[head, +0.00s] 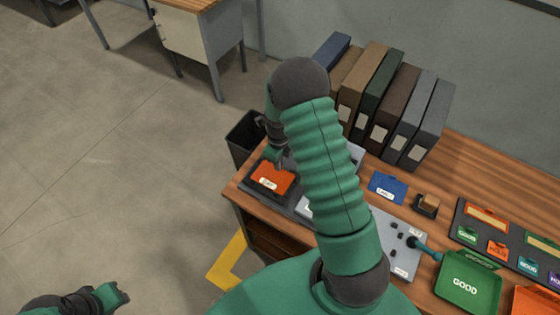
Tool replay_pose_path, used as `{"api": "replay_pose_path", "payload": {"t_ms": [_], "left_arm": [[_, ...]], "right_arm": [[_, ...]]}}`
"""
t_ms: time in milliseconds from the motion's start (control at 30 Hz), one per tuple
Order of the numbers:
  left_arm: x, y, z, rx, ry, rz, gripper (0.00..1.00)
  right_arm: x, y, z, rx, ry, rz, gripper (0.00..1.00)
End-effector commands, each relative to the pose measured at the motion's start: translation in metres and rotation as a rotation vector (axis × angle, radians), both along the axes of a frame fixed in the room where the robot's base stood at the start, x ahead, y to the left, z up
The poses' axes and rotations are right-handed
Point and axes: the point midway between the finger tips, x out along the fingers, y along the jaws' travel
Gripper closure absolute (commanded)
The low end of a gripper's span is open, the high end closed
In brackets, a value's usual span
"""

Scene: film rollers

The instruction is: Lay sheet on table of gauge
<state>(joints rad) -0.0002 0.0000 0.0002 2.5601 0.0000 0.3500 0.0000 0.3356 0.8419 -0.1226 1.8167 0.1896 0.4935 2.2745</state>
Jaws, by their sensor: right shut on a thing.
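An orange sheet (272,178) with a white label lies flat over a dark square plate (252,186) at the table's left corner. My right gripper (281,164) reaches down from above and is shut at the sheet's far edge. Its fingertips are small and partly dark in the view. A grey device (303,208) stands beside the plate; my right arm hides much of it, so I cannot tell which part is the gauge's table. My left gripper (122,292) is at the lower left, away from the table; its fingers are unclear.
A blue labelled card (388,187) and a small brown-topped block (427,204) lie right of my arm. A grey control box (404,262), a green GOOD tray (468,284) and a dark rack of coloured tags (485,236) follow. Binders (395,110) stand behind. A dark bin (243,134) stands beyond the corner.

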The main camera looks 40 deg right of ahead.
Motion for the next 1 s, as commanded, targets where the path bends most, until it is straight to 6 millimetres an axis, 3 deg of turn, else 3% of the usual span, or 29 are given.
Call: {"api": "replay_pose_path", "payload": {"t_ms": [1000], "left_arm": [[0.0000,0.0001,0.0048,0.000,0.000,0.000,0.73]], "right_arm": [[-0.0008,-0.0009,0.0000,0.002,0.000,-0.001,1.00]]}}
